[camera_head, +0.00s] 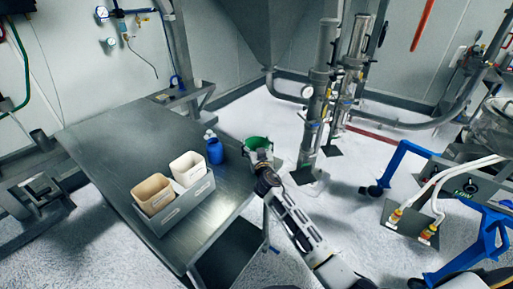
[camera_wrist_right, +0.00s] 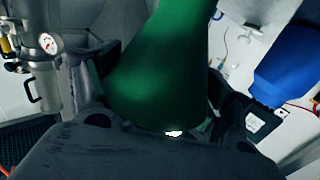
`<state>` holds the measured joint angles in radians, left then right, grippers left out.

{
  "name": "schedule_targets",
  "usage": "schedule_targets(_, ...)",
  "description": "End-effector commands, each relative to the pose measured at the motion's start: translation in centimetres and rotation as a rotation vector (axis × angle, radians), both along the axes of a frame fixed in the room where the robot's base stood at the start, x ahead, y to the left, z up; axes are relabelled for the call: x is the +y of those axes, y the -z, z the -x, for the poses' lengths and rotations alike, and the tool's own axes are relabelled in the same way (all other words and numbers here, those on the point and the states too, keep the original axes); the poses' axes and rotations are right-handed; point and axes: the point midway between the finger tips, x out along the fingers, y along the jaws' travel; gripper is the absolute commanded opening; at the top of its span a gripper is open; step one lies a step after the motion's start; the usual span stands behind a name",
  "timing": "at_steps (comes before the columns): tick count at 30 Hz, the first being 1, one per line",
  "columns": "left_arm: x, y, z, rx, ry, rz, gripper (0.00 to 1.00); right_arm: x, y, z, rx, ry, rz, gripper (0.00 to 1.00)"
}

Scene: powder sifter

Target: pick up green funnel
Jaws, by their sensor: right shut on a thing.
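The green funnel (camera_head: 257,143) is at the right edge of the metal table in the head view. My right gripper (camera_head: 263,160) is shut on it, and the arm reaches in from the lower right. In the right wrist view the green funnel (camera_wrist_right: 160,70) fills the middle, between the dark fingers of my right gripper (camera_wrist_right: 160,125). Whether the funnel touches the table is hidden by the gripper. My left gripper is in neither view.
A blue bottle (camera_head: 214,150) stands on the table (camera_head: 125,135) just left of the funnel; it also shows in the wrist view (camera_wrist_right: 288,72). A grey holder (camera_head: 180,207) with a tan container (camera_head: 152,193) and a cream container (camera_head: 188,169) sits nearer. The table's far left part is clear.

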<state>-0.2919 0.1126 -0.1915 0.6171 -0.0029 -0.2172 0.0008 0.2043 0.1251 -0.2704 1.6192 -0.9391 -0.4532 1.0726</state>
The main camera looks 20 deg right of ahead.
Motion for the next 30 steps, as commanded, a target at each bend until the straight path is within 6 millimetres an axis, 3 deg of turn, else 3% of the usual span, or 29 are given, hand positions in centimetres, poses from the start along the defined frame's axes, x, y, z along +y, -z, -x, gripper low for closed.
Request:
schedule_targets(18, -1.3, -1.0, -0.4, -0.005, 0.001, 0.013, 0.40, 0.0, -7.8, 0.0, -0.002, -0.001, -0.001, 0.56)
schedule_targets(30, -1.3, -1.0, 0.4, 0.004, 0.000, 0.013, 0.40, 0.0, -8.9, 0.0, 0.000, -0.001, 0.001, 0.56)
